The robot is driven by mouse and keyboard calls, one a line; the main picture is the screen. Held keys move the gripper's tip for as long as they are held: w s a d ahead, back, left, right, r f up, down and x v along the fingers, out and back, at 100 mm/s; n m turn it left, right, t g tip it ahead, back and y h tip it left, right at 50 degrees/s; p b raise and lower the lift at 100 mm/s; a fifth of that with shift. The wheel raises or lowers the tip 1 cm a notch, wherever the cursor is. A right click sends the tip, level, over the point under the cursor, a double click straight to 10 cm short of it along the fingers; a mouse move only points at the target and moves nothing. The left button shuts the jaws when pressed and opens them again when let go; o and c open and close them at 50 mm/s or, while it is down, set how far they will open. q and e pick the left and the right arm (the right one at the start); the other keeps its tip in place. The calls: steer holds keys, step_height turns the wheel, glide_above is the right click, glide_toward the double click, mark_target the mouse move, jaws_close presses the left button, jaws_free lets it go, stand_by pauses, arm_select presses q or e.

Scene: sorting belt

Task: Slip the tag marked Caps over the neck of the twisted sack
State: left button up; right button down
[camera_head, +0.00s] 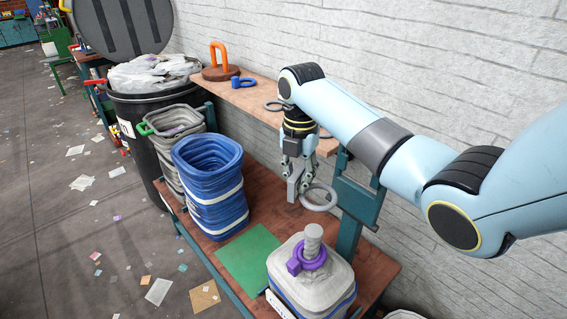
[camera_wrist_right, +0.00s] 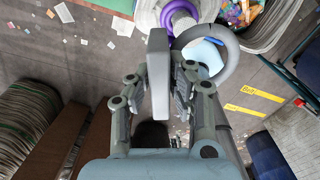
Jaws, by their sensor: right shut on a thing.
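My right gripper (camera_head: 297,170) points down and is shut on the flat block of a grey tag (camera_head: 319,197). The tag's ring sticks out to the right, empty. The wrist view also shows the tag's block (camera_wrist_right: 158,85) between the fingers, with the ring beside it. The twisted sack (camera_head: 310,262) stands upright at the bench's near end, below and apart from the tag. A purple ring tag (camera_head: 308,260) sits around its upright grey neck (camera_head: 313,238). No lettering on the held tag is readable. My left gripper is out of view.
A blue sack (camera_head: 212,185) and a grey sack (camera_head: 172,145) stand on the bench (camera_head: 262,200) at left. A green mat (camera_head: 248,254) lies between them and the twisted sack. The upper shelf (camera_head: 255,100) holds an orange-handled thing (camera_head: 220,60), a blue tag (camera_head: 242,83) and a grey ring (camera_head: 274,106).

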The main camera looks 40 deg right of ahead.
steer(key=shift+w+f, duration=0.1)
steer(key=shift+w, duration=0.15)
steer(key=shift+f, duration=0.1)
steer(key=shift+s+f, duration=0.25)
steer(key=shift+f, duration=0.85)
steer(key=shift+w+f, duration=0.15)
steer(key=shift+f, duration=1.15)
arm_select(q)
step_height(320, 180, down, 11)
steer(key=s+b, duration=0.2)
steer(key=b, duration=0.9)
arm_select(e)
step_height(320, 180, down, 13)
steer(key=shift+r, duration=0.2)
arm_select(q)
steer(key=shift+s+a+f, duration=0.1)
